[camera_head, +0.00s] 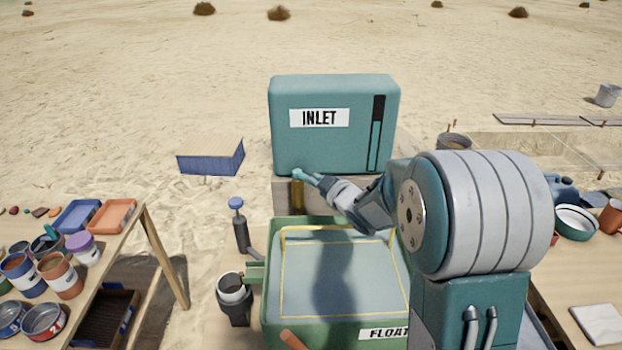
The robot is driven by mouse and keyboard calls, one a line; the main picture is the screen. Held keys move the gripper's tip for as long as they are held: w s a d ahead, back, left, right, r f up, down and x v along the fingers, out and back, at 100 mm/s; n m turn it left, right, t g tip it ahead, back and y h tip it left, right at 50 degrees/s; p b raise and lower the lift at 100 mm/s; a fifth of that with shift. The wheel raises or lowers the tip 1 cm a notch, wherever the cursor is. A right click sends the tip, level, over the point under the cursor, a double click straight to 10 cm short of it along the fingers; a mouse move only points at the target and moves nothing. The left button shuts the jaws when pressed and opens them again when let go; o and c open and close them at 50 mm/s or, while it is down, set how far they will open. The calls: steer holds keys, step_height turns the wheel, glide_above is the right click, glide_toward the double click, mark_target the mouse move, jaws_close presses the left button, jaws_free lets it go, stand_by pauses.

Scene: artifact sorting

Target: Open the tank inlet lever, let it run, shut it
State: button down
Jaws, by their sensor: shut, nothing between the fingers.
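The teal inlet tank (335,95) stands behind the work area, with an INLET label (319,118) and a dark vertical gauge strip (376,132) on its front. A brass valve (297,196) sits below its lower left edge. A teal lever handle (303,173) appears at the top of the valve. My gripper (324,184) is shut with nothing held, its tip at or very close to the right end of the lever; I cannot tell if they touch. My arm hides the area right of the valve.
A green FLOAT basin (273,318) with a yellow inner outline stands below the valve. A blue-knobbed pump (240,226) and a dark cup (234,298) stand left of it. Tables with paint cans (62,276) and dishes (576,222) flank it.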

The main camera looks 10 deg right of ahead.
steer(key=shift+w+a+n+g+y, duration=0.1)
steer(key=shift+n+g+y, duration=0.2)
steer(key=shift+n+y, duration=0.25)
steer(key=shift+w+d+n+g+y, duration=0.15)
steer(key=shift+d+n+g+y, duration=0.35)
steer(key=shift+y, duration=0.35)
steer(key=shift+w+a+n+y, duration=0.25)
steer(key=shift+n+y, duration=0.3)
steer(key=shift+y, duration=0.05)
steer(key=shift+n+g+y, duration=0.7)
steer(key=shift+n+g, duration=0.1)
steer(key=shift+w+d, duration=1.45)
steer(key=shift+w, duration=0.25)
steer(key=shift+w+d, duration=0.1)
